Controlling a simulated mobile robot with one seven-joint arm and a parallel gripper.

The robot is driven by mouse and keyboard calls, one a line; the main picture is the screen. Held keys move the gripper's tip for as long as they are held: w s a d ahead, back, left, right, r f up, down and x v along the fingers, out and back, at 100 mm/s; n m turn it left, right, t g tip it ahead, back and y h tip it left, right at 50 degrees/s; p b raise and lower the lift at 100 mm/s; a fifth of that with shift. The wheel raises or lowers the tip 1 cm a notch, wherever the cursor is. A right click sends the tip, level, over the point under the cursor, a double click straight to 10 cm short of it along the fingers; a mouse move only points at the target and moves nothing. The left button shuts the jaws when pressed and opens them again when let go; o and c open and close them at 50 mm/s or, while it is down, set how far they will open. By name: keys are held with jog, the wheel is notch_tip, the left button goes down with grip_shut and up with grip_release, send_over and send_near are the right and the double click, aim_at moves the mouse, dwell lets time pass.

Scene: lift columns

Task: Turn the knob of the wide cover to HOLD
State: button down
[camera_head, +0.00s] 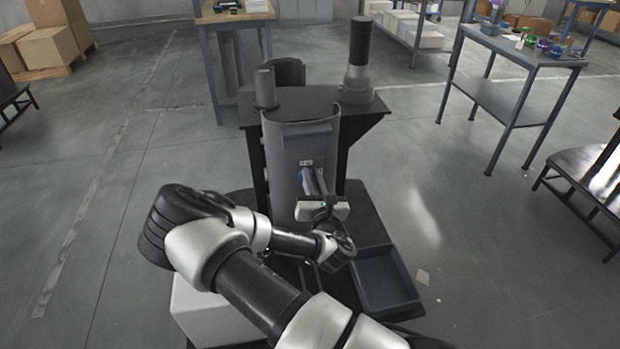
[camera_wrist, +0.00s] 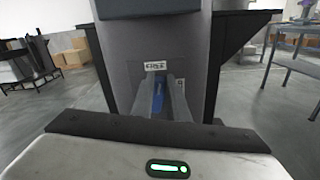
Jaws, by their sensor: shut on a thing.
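The wide cover (camera_head: 290,150) is a tall, curved grey shell on the front of a dark stand; it also fills the middle of the wrist view (camera_wrist: 130,75). Its blue knob (camera_wrist: 158,97) sits low on the cover's face, between my fingers and partly hidden by them. My gripper (camera_head: 311,175) is shut on the knob; its fingers also show in the wrist view (camera_wrist: 161,92). A small pale label (camera_wrist: 155,66) is above the knob, and another is to its right. Their lettering is too small to read surely, and the knob's setting cannot be told.
The black stand (camera_head: 365,112) carries a tall dark cylinder (camera_head: 359,60) at right and a shorter one (camera_head: 265,88) at left. A blue-grey tray (camera_head: 385,280) lies low at right, and a white box (camera_head: 205,310) at lower left. Open floor lies on both sides.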

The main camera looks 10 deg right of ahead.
jog(key=shift+d+f+m+b, duration=0.35)
jog(key=shift+f+m+b, duration=0.15)
jog(key=shift+m, duration=2.05)
jog(key=shift+d+f+m+b, duration=0.35)
jog(key=shift+m+b, duration=0.3)
jog(key=shift+m, duration=1.95)
jog(key=shift+d+f+m+b, duration=0.35)
jog(key=shift+f+m+b, duration=0.15)
jog(key=shift+m, duration=2.05)
jog(key=c, duration=1.7)
grip_release()
jog(key=shift+s+p, duration=0.7)
jog(key=shift+s, duration=8)
